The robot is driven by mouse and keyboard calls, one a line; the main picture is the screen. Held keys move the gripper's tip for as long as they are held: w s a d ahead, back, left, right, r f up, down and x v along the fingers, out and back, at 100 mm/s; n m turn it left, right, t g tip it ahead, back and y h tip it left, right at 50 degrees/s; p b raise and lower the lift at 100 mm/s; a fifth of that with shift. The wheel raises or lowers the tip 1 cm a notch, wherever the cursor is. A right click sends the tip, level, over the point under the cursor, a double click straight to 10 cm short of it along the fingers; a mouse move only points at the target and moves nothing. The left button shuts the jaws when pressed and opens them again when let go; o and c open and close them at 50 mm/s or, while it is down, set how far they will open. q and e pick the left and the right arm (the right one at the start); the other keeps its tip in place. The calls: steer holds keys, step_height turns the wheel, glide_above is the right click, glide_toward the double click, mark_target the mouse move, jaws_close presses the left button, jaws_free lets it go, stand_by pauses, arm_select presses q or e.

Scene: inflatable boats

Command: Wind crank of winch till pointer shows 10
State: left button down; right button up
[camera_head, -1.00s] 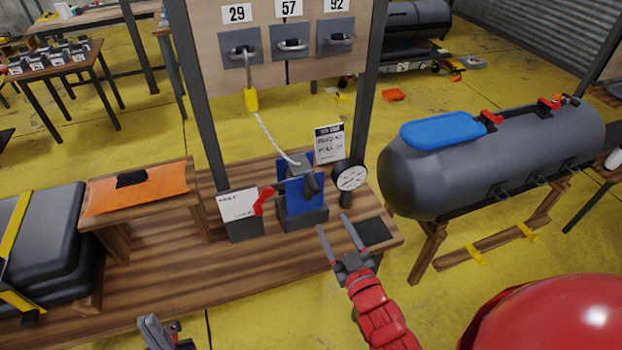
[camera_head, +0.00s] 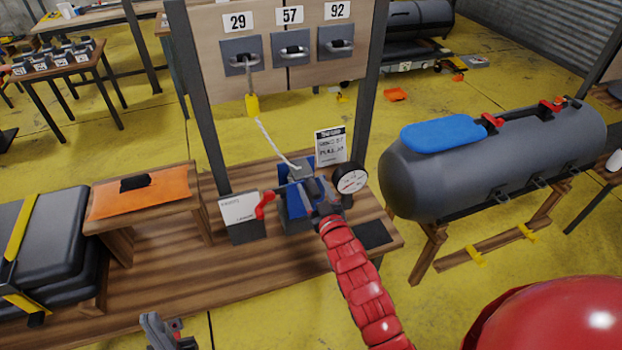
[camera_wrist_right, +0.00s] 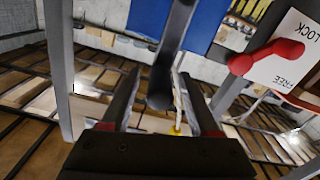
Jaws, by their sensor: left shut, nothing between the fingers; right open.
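The winch has a blue body (camera_head: 297,207) on a dark base on the wooden bench. Its dark crank handle (camera_wrist_right: 160,88) lies between the spread fingers of my right gripper (camera_head: 308,190) in the right wrist view; I cannot tell if they touch it. A round white dial gauge (camera_head: 350,179) with a red pointer stands right of the winch; its reading is too small. A red lever (camera_head: 264,205) is by a plate marked LOCK and FREE (camera_wrist_right: 290,68). A white rope (camera_head: 275,142) runs from the winch to a yellow hook piece (camera_head: 252,105) hanging below ring 29. My left gripper (camera_head: 160,330) is shut, low.
A board (camera_head: 215,80) behind carries rings under 29, 57 and 92. A small sign (camera_head: 330,147) stands behind the gauge. A grey tank (camera_head: 440,170) with a blue pad is right; an orange-topped wooden stand (camera_head: 140,195) is left. Bench front is clear.

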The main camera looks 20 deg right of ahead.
steer(key=shift+w, duration=0.9)
jaws_close()
stand_by(0.9)
